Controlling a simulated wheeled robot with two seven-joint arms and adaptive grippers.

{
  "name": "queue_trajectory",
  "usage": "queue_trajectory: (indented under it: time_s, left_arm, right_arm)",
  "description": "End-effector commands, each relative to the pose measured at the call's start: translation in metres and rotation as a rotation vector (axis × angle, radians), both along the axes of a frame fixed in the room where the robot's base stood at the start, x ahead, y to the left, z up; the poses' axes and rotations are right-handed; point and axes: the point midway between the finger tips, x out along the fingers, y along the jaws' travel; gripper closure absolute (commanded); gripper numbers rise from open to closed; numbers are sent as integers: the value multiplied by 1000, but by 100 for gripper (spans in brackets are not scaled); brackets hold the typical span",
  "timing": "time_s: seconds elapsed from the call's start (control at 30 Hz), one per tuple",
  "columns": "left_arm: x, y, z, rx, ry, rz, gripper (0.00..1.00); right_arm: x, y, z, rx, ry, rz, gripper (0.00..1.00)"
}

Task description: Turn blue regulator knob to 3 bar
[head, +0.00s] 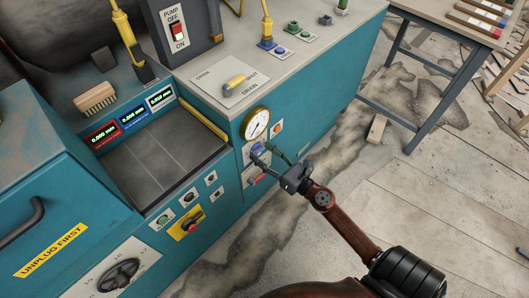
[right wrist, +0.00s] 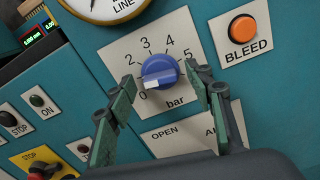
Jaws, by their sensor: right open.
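The blue regulator knob (right wrist: 160,70) sits on a pale square plate (right wrist: 118,58) marked 0 to 5 bar. Its white pointer mark is on the lower left side, near the 0 and 1 end of the scale. In the head view the knob (head: 257,148) is below the round gauge, partly behind my fingers. My right gripper (head: 265,155) is open in front of it. In the right wrist view its fingers (right wrist: 160,95) stand to the left and right of the knob, with a visible gap on each side. My left gripper is not in view.
The round gauge (head: 256,124) is just above the knob. An orange BLEED button (right wrist: 243,29) is to its upper right. An OPEN-labelled plate (right wrist: 165,138) lies below, partly hidden by my gripper. The floor right of the teal cabinet (head: 330,95) is mostly clear.

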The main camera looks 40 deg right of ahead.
Motion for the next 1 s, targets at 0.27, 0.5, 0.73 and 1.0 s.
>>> queue_trajectory:
  time_s: [0.27, 0.5, 0.73, 1.0]
  left_arm:
    - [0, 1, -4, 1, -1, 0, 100]
    - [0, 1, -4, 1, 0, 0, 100]
    - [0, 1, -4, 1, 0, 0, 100]
    - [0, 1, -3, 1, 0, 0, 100]
  right_arm:
    - [5, 0, -1, 2, 1, -1, 52]
    - [5, 0, -1, 2, 0, -1, 64]
    - [4, 0, -1, 2, 0, -1, 80]
    - [4, 0, -1, 3, 0, -1, 94]
